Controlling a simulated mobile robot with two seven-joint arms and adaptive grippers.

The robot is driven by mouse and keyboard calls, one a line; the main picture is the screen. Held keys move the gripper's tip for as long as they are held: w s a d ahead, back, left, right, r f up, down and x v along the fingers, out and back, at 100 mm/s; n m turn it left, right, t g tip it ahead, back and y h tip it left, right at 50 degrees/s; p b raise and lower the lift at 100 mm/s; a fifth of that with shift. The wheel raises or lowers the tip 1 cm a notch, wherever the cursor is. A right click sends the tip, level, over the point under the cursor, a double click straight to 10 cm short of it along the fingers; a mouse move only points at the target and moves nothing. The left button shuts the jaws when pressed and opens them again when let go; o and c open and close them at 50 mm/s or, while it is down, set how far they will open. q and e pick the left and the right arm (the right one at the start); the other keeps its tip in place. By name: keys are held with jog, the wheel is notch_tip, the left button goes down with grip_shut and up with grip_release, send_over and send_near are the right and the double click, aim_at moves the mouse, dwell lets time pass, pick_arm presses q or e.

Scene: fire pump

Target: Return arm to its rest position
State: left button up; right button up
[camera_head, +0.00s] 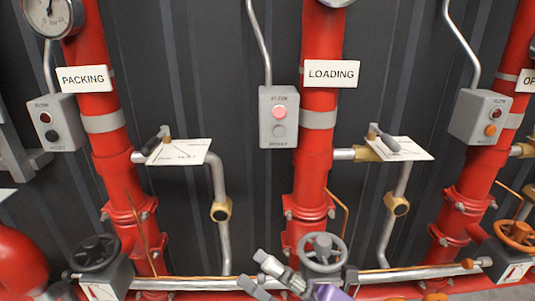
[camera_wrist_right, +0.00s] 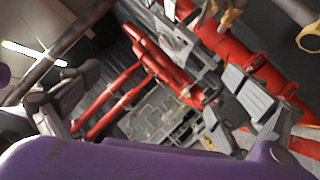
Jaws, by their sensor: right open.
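My right gripper (camera_head: 255,271) shows at the bottom centre of the head view, with a purple part of my arm (camera_head: 330,293) behind it. Its grey fingers point up and to the left and stand apart, with nothing seen between them. It appears in front of the lower pipework, left of the middle grey handwheel (camera_head: 322,250); whether it touches anything I cannot tell. In the right wrist view the two fingers (camera_wrist_right: 219,92) are spread and empty, with a purple arm surface (camera_wrist_right: 120,160) across the bottom. My left gripper is not seen.
Red vertical pipes carry signs reading PACKING (camera_head: 83,78) and LOADING (camera_head: 332,74). Grey button boxes stand beside them, the middle one (camera_head: 279,117) with a pink-lit button.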

jog(key=s+d+f+m+t+h+p, duration=0.1)
jog(key=d+f+m+t+h+p, duration=0.15)
jog(key=d+f+m+h, duration=0.75)
jog(key=d+f+m+t+h+p, duration=0.2)
jog(key=d+f+m+t+h, duration=0.3)
jog(key=f+m, duration=0.65)
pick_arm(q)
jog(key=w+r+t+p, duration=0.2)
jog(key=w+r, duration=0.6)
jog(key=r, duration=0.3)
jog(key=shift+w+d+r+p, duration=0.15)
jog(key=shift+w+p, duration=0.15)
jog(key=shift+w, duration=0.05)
pick_arm(e)
jog(key=s+d+f+m+g+h, duration=0.3)
jog(key=s+f+m, duration=0.4)
jog(key=s, duration=0.4)
jog(key=s+d+f+m+g+h, duration=0.3)
jog(key=s+f+m+g, duration=0.2)
jog(key=s, duration=0.6)
notch_tip(320, 180, down, 2)
jog(key=shift+m, duration=1.15)
